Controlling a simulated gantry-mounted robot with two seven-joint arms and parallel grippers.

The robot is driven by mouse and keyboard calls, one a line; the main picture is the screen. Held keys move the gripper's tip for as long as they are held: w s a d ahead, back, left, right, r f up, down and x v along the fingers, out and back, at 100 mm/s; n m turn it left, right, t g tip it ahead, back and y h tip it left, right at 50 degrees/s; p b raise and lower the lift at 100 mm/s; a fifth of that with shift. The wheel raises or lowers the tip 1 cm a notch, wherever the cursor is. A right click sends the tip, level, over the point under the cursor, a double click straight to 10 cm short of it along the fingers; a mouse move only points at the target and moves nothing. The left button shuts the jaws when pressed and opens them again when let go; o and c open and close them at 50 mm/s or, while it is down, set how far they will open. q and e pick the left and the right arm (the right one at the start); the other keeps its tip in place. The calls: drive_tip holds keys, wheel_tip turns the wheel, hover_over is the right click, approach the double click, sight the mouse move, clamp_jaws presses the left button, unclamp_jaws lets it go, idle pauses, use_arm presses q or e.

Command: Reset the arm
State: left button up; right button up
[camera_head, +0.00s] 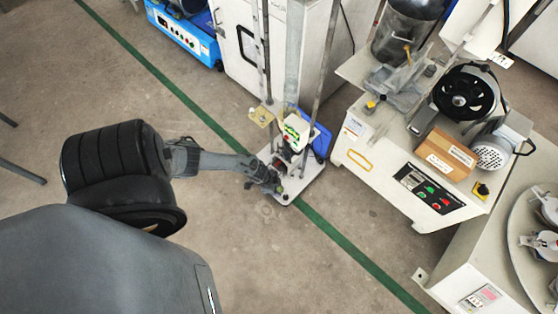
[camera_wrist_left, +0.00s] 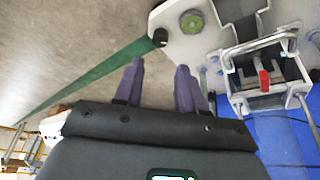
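My left arm comes in from the left in the head view, and its gripper (camera_head: 270,184) is over the front edge of the white base plate (camera_head: 306,176) of a tall test stand. In the left wrist view the two purple-grey fingers of my left gripper (camera_wrist_left: 162,75) are spread apart. Only bare floor shows between them, so it is empty. I cannot tell its height above the base plate. My right arm and right gripper are not in view.
A white machine (camera_head: 370,180) with a control panel stands right of the stand. A grey cabinet (camera_head: 280,45) and a blue device (camera_head: 180,30) are at the back. A green line (camera_head: 360,258) crosses the floor. The floor in front is clear.

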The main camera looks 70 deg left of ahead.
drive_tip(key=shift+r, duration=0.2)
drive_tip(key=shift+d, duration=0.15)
